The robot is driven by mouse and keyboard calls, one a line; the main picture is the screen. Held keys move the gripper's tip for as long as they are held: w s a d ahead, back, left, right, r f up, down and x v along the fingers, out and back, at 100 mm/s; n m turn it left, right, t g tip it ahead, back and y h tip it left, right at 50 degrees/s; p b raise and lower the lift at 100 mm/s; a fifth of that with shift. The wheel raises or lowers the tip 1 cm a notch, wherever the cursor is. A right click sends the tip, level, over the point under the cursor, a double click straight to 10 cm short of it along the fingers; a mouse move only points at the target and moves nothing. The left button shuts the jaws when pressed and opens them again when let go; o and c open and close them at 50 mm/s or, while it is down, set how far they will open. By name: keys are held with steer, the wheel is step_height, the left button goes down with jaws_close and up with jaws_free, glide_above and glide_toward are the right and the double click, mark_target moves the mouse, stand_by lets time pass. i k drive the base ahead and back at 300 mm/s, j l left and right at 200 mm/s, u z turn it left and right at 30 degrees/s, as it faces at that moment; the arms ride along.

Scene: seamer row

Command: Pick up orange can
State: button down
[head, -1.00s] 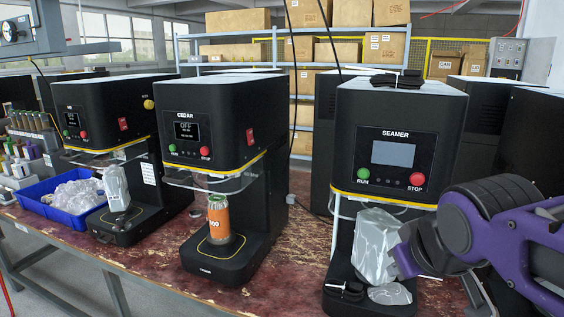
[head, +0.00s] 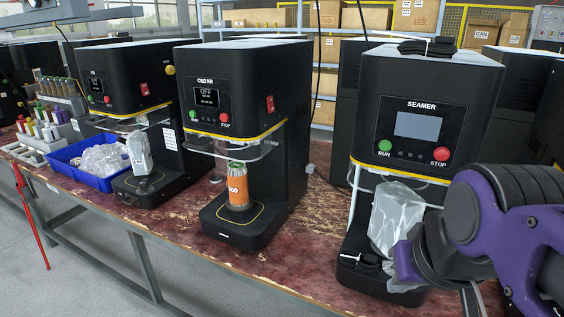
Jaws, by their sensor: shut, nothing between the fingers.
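The orange can (head: 238,188) stands upright on the black base of the machine marked CEDAR (head: 240,100). It has white lettering and a greenish top, and a clear guard hangs around and above its upper end. My gripper (head: 408,262) is at the lower right, at the end of my purple and black arm, in front of the SEAMER machine. It is shut and empty, well to the right of the can and apart from it. My arm hides part of its shape.
The SEAMER machine (head: 428,105) holds a clear wrapped bag (head: 393,215) close behind my gripper. A third machine (head: 125,85) and a blue bin (head: 62,168) of clear bags stand left. The worn red bench (head: 285,250) is bare between CEDAR and SEAMER.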

mark_target(238, 186)
steer(key=i+j+z, duration=0.2)
steer(key=j, duration=0.4)
steer(key=j+z, duration=0.15)
steer(key=j, duration=0.45)
steer(key=i+j+z, duration=0.2)
steer(key=j, duration=0.4)
steer(key=k, duration=0.05)
